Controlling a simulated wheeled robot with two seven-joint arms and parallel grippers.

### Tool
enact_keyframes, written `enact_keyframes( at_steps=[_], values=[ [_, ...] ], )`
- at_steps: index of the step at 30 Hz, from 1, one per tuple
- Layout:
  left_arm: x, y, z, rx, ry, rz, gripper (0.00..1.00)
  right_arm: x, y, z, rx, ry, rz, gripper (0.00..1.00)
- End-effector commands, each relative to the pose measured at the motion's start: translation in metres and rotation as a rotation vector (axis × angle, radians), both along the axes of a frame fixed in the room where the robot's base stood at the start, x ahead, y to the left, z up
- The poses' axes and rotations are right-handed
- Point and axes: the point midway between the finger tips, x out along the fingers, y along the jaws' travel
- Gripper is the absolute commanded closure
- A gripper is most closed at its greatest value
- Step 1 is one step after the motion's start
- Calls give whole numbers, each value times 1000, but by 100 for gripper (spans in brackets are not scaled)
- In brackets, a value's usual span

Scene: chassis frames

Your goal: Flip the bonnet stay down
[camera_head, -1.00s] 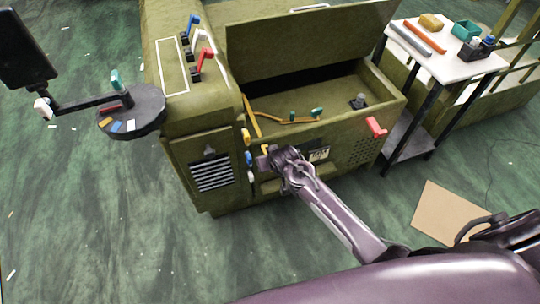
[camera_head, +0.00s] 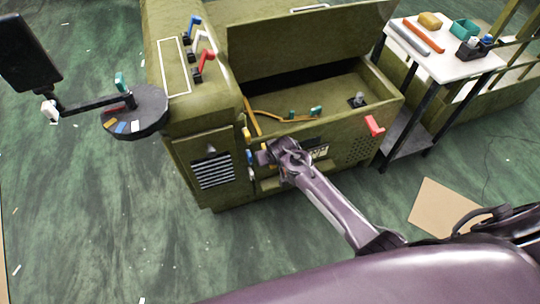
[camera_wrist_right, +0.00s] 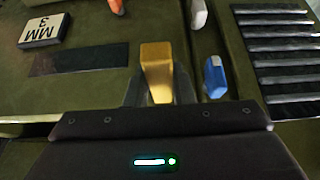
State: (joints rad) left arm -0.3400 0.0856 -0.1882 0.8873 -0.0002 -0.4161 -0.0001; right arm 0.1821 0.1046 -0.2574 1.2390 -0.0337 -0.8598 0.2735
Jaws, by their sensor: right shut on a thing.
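The open green chassis bay (camera_head: 392,103) stands ahead with its bonnet (camera_head: 300,45) raised. A thin yellow bar (camera_head: 252,117) slants at the bay's left front corner; I cannot tell surely whether it is the bonnet stay. My right gripper (camera_head: 266,153) is at the chassis front, just below that corner. In the right wrist view its fingers (camera_wrist_right: 157,94) are shut on a yellow handle (camera_wrist_right: 156,62), whose far end sticks out past the fingertips. Whether handle and bar are one piece is hidden. My left gripper is not in view.
Beside the gripper are a blue knob (camera_wrist_right: 215,77) and a white knob (camera_wrist_right: 198,14). A red handle (camera_head: 374,125) juts out at the right. Red, white and blue levers stand on the left top. A white-topped cart (camera_head: 440,62) stands at the right.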

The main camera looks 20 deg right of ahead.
Motion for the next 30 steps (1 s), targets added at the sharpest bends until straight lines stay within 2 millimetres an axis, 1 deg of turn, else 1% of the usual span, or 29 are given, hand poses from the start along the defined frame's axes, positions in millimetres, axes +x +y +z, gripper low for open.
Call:
enact_keyframes(
  at_steps=[2, 3, 7, 17, 21, 24, 30],
  values=[
    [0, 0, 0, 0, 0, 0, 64, 1, 0, 2, 0, -2, 1, 100],
    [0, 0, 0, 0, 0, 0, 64, 1, 0, 2, 0, -3, 1, 74],
    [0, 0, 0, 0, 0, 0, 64, 1, 0, 2, 0, -3, 0, 57],
    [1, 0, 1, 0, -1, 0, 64, -1, 0, 3, 0, -2, 0, 56],
    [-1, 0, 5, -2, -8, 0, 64, -8, 0, 16, 0, -2, 0, 56],
    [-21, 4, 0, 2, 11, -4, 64, -17, -1, 31, 0, -2, 1, 56],
    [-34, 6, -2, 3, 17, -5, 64, -32, -1, 56, 0, -2, 1, 56]
  ],
)
